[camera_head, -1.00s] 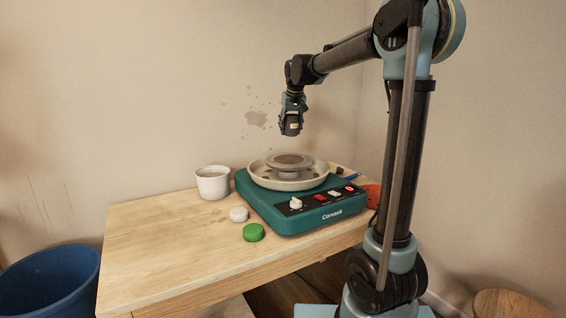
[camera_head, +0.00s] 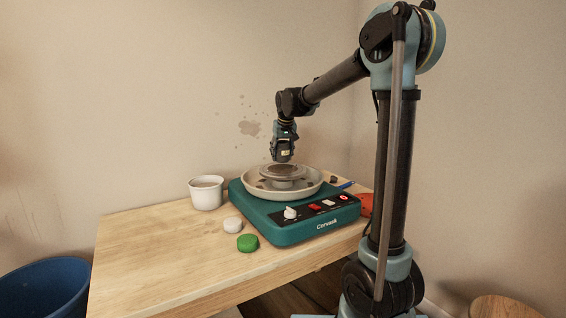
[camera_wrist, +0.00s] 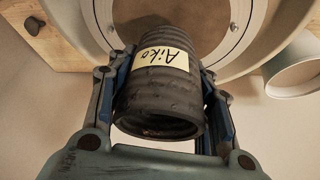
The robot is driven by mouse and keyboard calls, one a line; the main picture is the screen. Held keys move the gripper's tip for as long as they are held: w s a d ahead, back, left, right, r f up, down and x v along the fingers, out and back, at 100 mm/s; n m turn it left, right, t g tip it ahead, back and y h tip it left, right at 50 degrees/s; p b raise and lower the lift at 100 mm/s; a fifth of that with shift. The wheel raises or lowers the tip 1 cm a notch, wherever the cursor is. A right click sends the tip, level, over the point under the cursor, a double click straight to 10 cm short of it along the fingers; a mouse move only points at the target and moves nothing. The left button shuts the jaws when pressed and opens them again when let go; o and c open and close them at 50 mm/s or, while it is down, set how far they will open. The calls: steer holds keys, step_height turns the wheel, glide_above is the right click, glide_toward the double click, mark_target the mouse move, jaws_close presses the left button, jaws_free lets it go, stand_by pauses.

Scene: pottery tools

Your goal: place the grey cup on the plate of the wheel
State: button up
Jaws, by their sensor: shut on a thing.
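The grey cup (camera_wrist: 160,92) is dark and ribbed, with a cream label reading "Aiko". My gripper (camera_wrist: 165,75) is shut on its sides, one finger on each side. In the head view my gripper (camera_head: 283,146) points down and holds the cup (camera_head: 285,157) over the plate of the wheel (camera_head: 284,171). The cup's lower end is very close to the plate; I cannot tell whether they touch. The plate is a round disc inside the cream splash pan (camera_head: 253,184) of the teal wheel (camera_head: 290,232). In the wrist view the plate (camera_wrist: 212,18) lies beyond the cup.
A white cup (camera_head: 206,195) stands left of the wheel; it also shows in the wrist view (camera_wrist: 294,75). A white lump (camera_head: 232,223) and a green lid-like disc (camera_head: 247,243) lie in front of it. An orange thing (camera_head: 366,204) lies at right. The table's left part (camera_head: 140,250) is clear.

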steer(key=shift+f, duration=1.4)
steer(key=o, duration=1.2)
steer(key=shift+f, duration=0.1)
steer(key=v, duration=1.2)
steer(key=s+d+f+m, duration=0.1)
steer(key=s+d+f, duration=0.4)
steer(key=s+d, duration=0.55)
steer(key=s+d+f, duration=0.4)
steer(key=s+f, duration=0.3)
steer(key=s, duration=0.2)
steer(key=s+d+f+m+g+h, duration=0.1)
steer(key=s+d+f, duration=0.3)
steer(key=s+f, duration=0.3)
steer(key=s+d+f+m+g, duration=0.1)
steer(key=s+d+f, duration=0.4)
steer(key=s, duration=0.6)
steer(key=shift+s+x, duration=0.15)
steer(key=shift+x, duration=0.5)
steer(key=shift+s+x, duration=0.15)
steer(key=shift+x, duration=0.55)
